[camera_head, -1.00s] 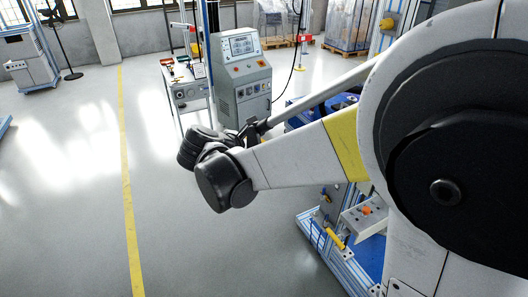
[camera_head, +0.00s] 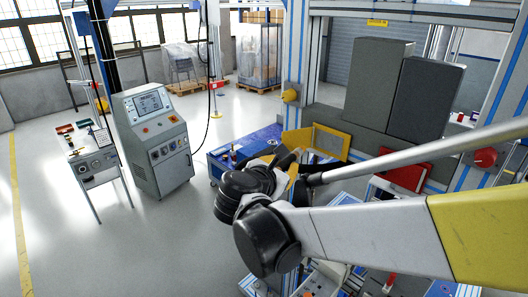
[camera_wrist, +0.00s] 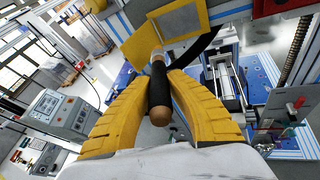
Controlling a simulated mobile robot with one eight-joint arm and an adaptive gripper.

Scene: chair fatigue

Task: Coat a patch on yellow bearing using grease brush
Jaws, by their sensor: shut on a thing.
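In the wrist view my gripper (camera_wrist: 160,78) has its two ribbed yellow fingers closed around a dark handle with a rounded wooden end. I take this to be the grease brush (camera_wrist: 159,95). Its wooden end points back toward the wrist camera, and its far end reaches toward a yellow framed plate, so the bristles are not clear. In the head view my gripper is mostly hidden behind my dark wrist joints. I cannot pick out the yellow bearing with certainty in either view.
A yellow framed plate (camera_head: 331,141) stands on the test rig, below two dark grey seat-like blocks (camera_head: 424,98). A blue table (camera_head: 225,162) lies beside it. A control cabinet (camera_head: 155,140) and small tool table (camera_head: 93,165) stand left. The floor at far left is clear.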

